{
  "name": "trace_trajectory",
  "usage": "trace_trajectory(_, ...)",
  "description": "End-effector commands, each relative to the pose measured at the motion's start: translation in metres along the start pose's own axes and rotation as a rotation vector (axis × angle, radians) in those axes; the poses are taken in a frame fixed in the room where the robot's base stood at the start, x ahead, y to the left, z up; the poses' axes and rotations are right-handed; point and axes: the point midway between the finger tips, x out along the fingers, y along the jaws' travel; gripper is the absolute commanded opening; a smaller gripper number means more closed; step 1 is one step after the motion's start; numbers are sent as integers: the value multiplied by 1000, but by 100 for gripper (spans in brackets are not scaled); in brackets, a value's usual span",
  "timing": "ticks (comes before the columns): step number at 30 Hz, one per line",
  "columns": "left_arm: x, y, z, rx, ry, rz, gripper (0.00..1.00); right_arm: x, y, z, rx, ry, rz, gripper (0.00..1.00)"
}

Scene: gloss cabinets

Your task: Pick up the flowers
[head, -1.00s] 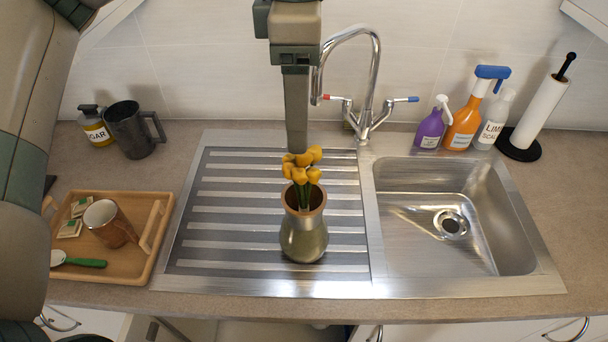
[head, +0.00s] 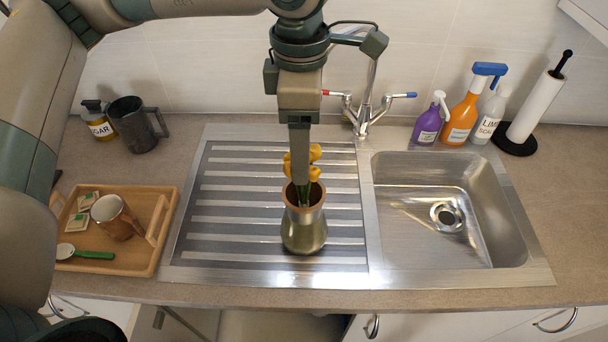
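The yellow flowers (head: 315,163) stand upright in a grey-green vase (head: 304,232) with a brown rim, on the ribbed drainboard. My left gripper (head: 300,180) points straight down over the vase mouth. Its finger hides part of the blooms and stems, and its tip is at about the level of the vase rim. I see the gripper edge-on, so I cannot tell whether it is open or shut, or whether it touches the stems. My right gripper is not in view.
The steel sink (head: 450,215) is to the right, with the tap (head: 364,115) behind. A wooden tray (head: 150,255) with a mug (head: 115,217) is at the left. Spray bottles (head: 462,115) and a paper roll (head: 536,108) stand at the back right. The drainboard around the vase is clear.

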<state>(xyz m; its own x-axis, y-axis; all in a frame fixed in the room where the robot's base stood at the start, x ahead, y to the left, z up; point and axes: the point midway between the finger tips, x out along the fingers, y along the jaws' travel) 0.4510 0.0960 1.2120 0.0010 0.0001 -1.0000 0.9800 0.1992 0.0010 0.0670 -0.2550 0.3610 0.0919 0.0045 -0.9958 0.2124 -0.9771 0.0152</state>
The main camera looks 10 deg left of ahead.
Motion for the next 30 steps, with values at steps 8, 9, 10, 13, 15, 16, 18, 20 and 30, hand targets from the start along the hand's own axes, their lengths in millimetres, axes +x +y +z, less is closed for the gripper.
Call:
trace_trajectory(8,27,-2,4,0,2,-3,67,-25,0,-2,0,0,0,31)
trace_trajectory(9,31,-2,4,0,2,-4,67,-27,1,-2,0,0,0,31)
trace_trajectory(10,34,-2,4,0,2,-3,67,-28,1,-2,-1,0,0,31)
trace_trajectory(13,39,-1,4,0,1,-1,67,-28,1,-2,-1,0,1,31)
trace_trajectory(15,40,-1,4,0,0,-1,67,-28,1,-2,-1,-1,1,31)
trace_trajectory(16,40,-1,4,0,0,-1,67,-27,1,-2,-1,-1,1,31)
trace_trajectory(18,40,-1,4,0,0,-1,67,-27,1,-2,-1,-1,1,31)
trace_trajectory(20,40,-1,4,0,0,-1,67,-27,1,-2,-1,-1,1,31)
trace_trajectory(30,40,-1,4,-1,0,-1,41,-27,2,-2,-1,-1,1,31)
